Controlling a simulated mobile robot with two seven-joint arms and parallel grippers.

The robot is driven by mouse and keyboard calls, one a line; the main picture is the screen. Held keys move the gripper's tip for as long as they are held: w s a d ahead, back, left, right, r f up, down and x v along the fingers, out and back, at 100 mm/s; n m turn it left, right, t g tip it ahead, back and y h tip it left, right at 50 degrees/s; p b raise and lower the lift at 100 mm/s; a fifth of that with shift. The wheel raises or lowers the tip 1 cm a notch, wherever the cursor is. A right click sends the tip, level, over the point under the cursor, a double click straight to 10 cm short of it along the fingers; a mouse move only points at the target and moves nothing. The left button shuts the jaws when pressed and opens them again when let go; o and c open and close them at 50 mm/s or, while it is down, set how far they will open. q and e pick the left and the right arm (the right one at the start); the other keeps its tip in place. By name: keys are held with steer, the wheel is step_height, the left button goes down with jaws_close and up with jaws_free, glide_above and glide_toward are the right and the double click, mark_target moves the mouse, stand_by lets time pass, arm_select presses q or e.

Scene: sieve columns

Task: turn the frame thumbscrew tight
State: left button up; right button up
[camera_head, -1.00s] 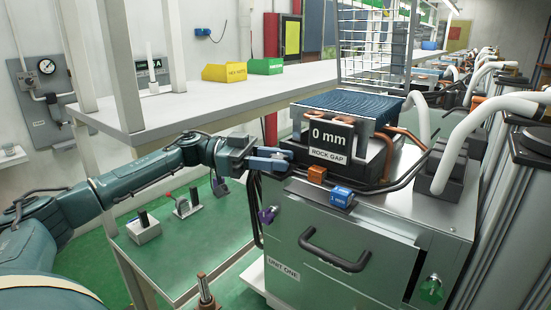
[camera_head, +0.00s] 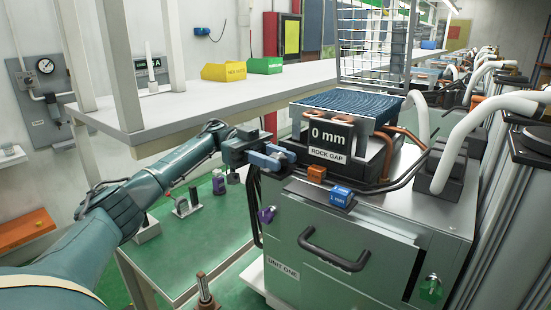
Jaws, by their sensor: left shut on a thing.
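My left gripper (camera_head: 282,155) is at the left side of the sieve unit (camera_head: 335,235), level with its top frame. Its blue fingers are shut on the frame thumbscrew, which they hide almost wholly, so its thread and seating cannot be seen. The sieve frame (camera_head: 325,105), with a dark blue ribbed top, lies just right of the fingertips. A black display (camera_head: 331,134) on its front reads "0 mm" above a "ROCK GAP" label. My right gripper is not in view.
An orange block (camera_head: 316,174) and a blue block (camera_head: 341,195) sit on the unit's front top edge. A white shelf (camera_head: 190,110) stands behind my arm.

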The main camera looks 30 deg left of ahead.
arm_select(q)
steer(key=o, duration=1)
steer(key=shift+s+r, duration=0.1)
steer(key=shift+a, duration=0.15)
